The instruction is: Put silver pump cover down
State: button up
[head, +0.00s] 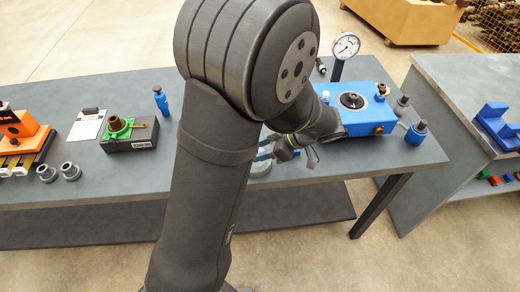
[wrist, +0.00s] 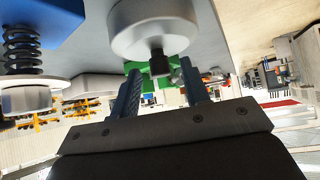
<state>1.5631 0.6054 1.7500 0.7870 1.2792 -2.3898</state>
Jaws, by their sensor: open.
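A silver round part, which looks like the pump cover (wrist: 155,28), shows at the top middle of the wrist view with a short dark stem on it. My gripper (wrist: 160,85) is open, and its two fingers stand apart on either side below that stem. I see no finger closed on it. In the head view my gripper (head: 288,153) is low over the front part of the table. A grey-silver round part (head: 260,169) shows partly beside it on the table, mostly hidden by my arm. Whether the stem touches a finger I cannot tell.
A blue pump housing (head: 365,115) with a gauge (head: 345,46) stands right of my gripper. A blue bottle-like part (head: 416,133) is near the right edge.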

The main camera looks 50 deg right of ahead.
jog(key=v, duration=1.1)
jog(key=x, duration=1.2)
jog(key=shift+w, duration=0.1)
notch_tip(320, 180, up, 3)
jog(key=shift+f, duration=0.1)
jog(key=shift+r, duration=0.55)
